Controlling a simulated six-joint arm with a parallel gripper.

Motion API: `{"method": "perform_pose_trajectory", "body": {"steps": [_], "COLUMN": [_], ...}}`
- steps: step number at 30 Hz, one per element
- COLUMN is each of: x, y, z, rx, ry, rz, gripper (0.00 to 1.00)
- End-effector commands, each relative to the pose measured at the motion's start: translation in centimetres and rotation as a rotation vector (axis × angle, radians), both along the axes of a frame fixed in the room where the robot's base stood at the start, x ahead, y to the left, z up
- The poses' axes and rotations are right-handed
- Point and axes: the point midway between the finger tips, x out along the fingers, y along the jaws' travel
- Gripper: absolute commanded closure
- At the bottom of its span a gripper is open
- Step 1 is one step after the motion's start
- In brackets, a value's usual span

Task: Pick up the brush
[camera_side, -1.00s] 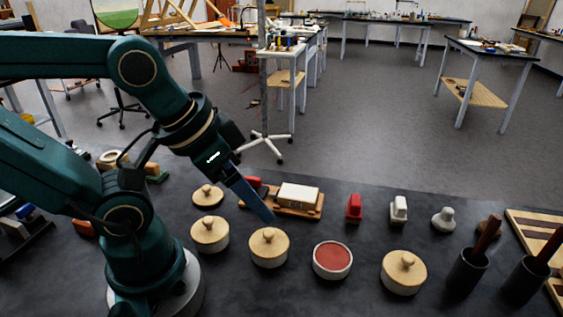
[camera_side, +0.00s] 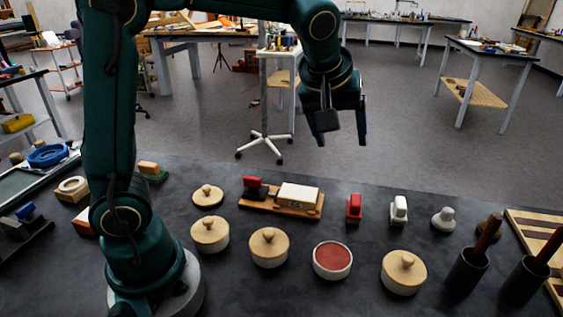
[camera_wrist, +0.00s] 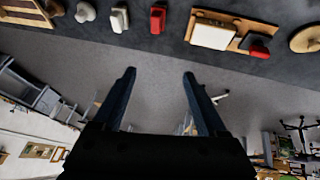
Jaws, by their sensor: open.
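My gripper (camera_side: 343,132) is open and empty, raised above the back edge of the table in the side view. In the wrist view its two dark fingers (camera_wrist: 159,76) stand wide apart with only floor between them. No brush is clear to see. A red-brown handle (camera_side: 487,236) stands tilted in a dark cup (camera_side: 467,273) at the right. A second such handle (camera_side: 549,248) leans in another dark cup (camera_side: 523,282). I cannot tell whether either is a brush, since their lower ends are hidden. Both lie well to the right of my gripper.
Several lidded round pots (camera_side: 269,248) and an open pot with red filling (camera_side: 332,261) line the front. Behind them are a wooden tray with a white block (camera_side: 297,194), a red piece (camera_side: 354,208), a white piece (camera_side: 399,209) and a grey knob (camera_side: 445,219). A striped board (camera_side: 530,226) lies far right.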

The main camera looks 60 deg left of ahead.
Motion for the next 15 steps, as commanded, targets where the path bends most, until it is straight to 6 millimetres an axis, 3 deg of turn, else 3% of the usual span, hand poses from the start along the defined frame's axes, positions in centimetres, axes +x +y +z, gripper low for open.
{"method": "perform_pose_trajectory", "body": {"steps": [3, 7, 15], "x": [2.9, 5.1, 5.9], "y": [-0.2, -0.5, -1.3], "z": [-2.8, -6.2, -12.2], "rx": [0.005, 0.02, 0.055], "ry": [0.034, 0.074, 0.184], "rz": [0.049, 0.077, 0.053], "gripper": [0.25, 0.25, 0.25]}}
